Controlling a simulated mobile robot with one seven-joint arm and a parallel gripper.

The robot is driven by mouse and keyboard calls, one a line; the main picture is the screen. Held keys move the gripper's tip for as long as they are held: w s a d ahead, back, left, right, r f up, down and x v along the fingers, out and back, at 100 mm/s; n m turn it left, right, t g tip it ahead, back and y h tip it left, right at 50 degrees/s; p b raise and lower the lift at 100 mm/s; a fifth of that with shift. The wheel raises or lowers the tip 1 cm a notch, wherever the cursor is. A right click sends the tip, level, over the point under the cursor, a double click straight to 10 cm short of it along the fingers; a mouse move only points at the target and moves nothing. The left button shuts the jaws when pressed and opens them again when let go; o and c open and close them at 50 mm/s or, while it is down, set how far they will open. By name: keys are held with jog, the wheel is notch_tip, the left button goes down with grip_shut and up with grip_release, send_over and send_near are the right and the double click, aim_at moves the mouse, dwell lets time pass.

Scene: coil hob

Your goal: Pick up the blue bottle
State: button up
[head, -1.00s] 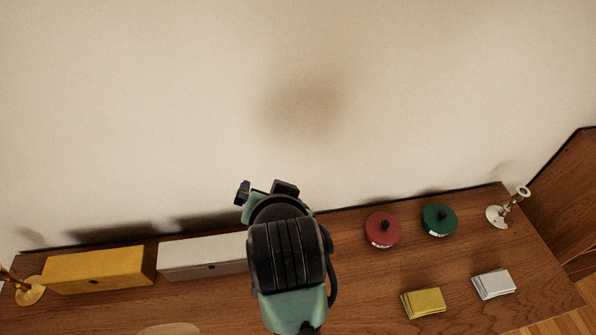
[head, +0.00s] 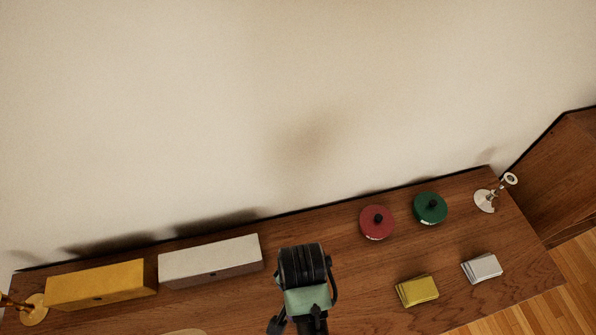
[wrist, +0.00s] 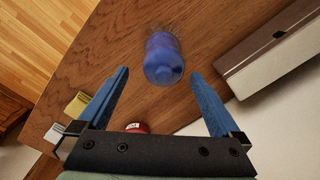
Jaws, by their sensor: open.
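The blue bottle (wrist: 164,60) shows in the wrist view, on the wooden tabletop, ahead of my gripper and between the lines of its two fingers. Its cap end faces the camera. My gripper (wrist: 158,78) is open, with its two blue fingers spread and nothing between them; the bottle lies just beyond the fingertips. In the head view my arm stands over the middle of the table; the bottle cannot be seen there.
A white box (head: 210,260) and a yellow box (head: 100,284) stand at the left near the wall. A red pot (head: 377,222), a green pot (head: 430,208), a yellow stack (head: 417,291), a white stack (head: 482,268) and a silver candlestick (head: 486,200) are at the right.

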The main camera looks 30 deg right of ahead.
jog(key=shift+w+a+f+p, duration=0.1)
jog(key=shift+f+p, duration=0.25)
jog(key=shift+f, duration=0.95)
jog(key=shift+w+a+f+p, duration=0.1)
jog(key=shift+f+p, duration=0.2)
jog(key=shift+f, duration=0.95)
grip_shut()
jog(key=shift+r, duration=0.1)
